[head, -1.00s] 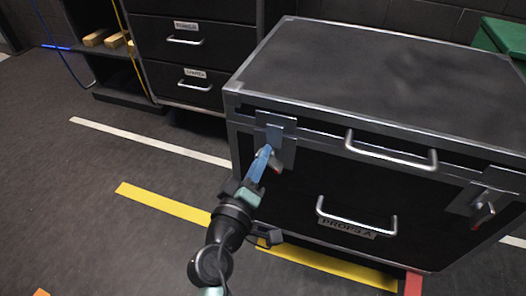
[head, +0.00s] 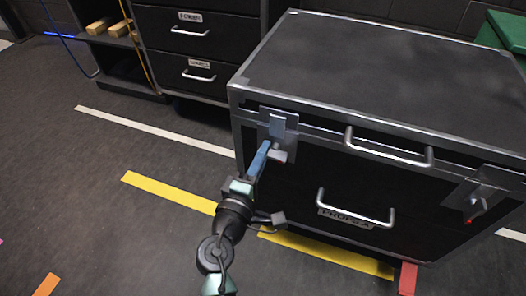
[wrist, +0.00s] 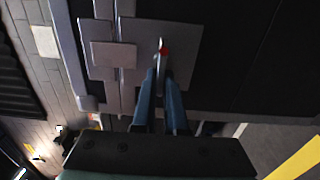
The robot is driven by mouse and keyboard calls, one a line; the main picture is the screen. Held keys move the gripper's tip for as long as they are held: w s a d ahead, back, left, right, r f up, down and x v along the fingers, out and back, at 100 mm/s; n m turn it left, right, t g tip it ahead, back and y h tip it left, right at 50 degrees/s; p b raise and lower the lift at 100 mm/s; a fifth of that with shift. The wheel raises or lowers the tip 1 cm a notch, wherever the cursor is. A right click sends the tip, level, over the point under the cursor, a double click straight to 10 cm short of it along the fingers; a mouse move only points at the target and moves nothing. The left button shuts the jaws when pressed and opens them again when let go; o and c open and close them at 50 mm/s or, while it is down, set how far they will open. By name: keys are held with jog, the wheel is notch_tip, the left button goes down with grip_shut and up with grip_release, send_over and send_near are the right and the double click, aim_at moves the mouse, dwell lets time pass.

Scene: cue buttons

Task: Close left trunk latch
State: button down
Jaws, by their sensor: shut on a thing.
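The black trunk (head: 380,70) with metal edging stands at the right in the head view. Its left latch (head: 284,123) is a grey plate across the lid seam with a small turning handle (head: 278,154). My gripper (head: 265,147) is at this handle, its blue fingers shut on it. In the wrist view the latch plate (wrist: 185,45) fills the upper middle. The red-marked handle (wrist: 163,48) shows just beyond the fingertips of my gripper (wrist: 161,76). The fingers partly hide the handle.
The right latch (head: 485,192) has a red-tipped handle hanging down. Two silver pull handles, the upper one (head: 388,150) and the lower one (head: 355,212), stick out of the trunk front. A drawer cabinet (head: 195,50) stands behind left.

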jog(key=shift+f, duration=0.1)
jog(key=c, duration=1)
grip_release()
jog(key=shift+o, duration=0.2)
jog(key=shift+s, duration=0.1)
jog(key=p+v, duration=0.2)
jog(key=v, duration=1)
jog(key=shift+s+p, duration=0.3)
jog(key=shift+s, duration=0.05)
jog(key=shift+a, duration=0.15)
